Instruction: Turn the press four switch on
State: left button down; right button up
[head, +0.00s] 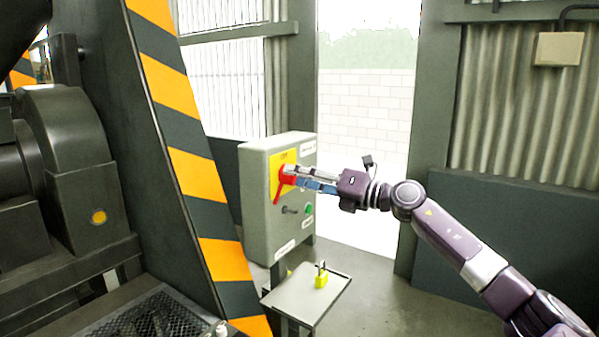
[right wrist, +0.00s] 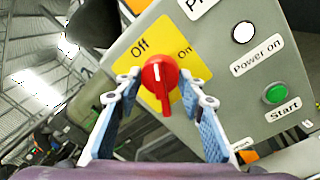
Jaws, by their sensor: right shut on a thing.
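The press switch is a red rotary knob (head: 285,181) on a yellow plate (right wrist: 141,38) marked "Off" at left and "On" at right. It sits on the front of a grey control box (head: 258,232). In the right wrist view the red knob (right wrist: 160,78) lies between the fingertips, and its long grip with a white line points downward. My right gripper (head: 295,177) is shut on the knob, with one finger on each side. In the head view the fingers partly hide the plate. My left gripper does not show.
The box also carries a green "Start" button (right wrist: 275,94) and a white "Power on" lamp (right wrist: 243,33). Below it, a small tray (head: 299,299) holds a yellow padlock-like object (head: 321,279). A striped post (head: 185,130) stands close on the left.

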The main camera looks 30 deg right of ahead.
jog(key=shift+m+t+h+p, duration=0.45)
jog(key=shift+m+p, duration=3.6)
jog(key=shift+m, duration=1.95)
jog(key=shift+a, duration=0.1)
jog(key=o, duration=1.2)
jog(key=shift+c, duration=0.2)
jog(key=shift+s, duration=0.1)
jog(key=shift+s+f, duration=0.1)
